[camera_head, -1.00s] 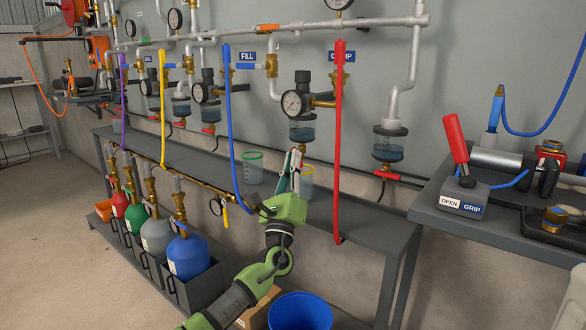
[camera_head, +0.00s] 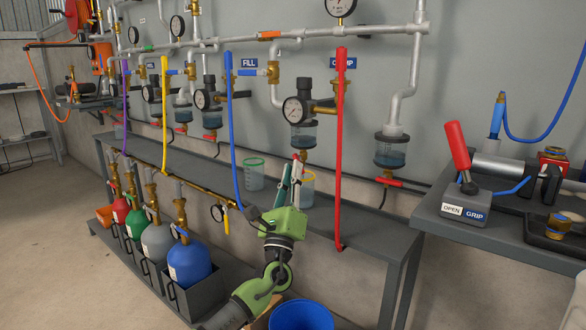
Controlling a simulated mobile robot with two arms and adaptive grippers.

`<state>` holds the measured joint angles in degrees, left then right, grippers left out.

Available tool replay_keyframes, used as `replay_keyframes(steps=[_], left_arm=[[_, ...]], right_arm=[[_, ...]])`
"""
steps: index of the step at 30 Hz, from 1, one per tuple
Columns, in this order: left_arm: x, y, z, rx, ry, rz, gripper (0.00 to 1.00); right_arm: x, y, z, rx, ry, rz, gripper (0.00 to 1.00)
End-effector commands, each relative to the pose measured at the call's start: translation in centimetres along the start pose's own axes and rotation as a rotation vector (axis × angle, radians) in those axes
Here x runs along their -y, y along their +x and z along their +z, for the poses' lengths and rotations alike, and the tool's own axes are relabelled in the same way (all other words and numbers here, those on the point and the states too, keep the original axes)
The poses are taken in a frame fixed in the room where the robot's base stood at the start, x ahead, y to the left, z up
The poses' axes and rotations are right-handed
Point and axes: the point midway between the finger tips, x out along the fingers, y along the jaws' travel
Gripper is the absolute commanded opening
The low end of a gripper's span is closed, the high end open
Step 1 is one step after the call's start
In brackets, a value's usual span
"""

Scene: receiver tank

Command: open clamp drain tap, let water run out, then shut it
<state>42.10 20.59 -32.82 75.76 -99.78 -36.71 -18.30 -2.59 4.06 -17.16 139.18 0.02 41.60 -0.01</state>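The clamp filter bowl (camera_head: 302,137) hangs under a round gauge (camera_head: 297,110) left of the red hose and holds bluish water. Its small drain outlet (camera_head: 303,156) points down; the tap handle is hidden or too small to tell. My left gripper (camera_head: 294,163) reaches up from below, with its fingertips just under the bowl by the drain. Its two fingers show a narrow gap, and I see nothing clearly held. A clear cup with an orange rim (camera_head: 307,188) stands on the shelf behind the fingers, partly hidden. My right gripper is out of view.
The red hose (camera_head: 340,150) hangs close right of the gripper, the blue hose (camera_head: 231,130) to its left. A green-rimmed cup (camera_head: 253,174) stands on the shelf (camera_head: 375,238). A blue bucket (camera_head: 301,315) is below. Another water bowl (camera_head: 390,151) hangs farther right.

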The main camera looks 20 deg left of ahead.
Motion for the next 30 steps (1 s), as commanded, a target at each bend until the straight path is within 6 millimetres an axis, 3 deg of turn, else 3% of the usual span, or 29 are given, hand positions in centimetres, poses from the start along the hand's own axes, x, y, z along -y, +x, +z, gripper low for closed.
replay_keyframes(steps=[9,15,30], left_arm=[[-0.1,-6.9,0.0,-0.002,0.001,0.002,0.14],[-0.1,-9.5,0.0,-0.001,0.001,0.001,0.14],[-0.1,-10.1,0.1,0.002,0.001,0.001,0.14]], right_arm=[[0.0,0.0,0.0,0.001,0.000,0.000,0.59],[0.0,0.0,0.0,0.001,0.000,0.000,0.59],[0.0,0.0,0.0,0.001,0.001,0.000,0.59]])
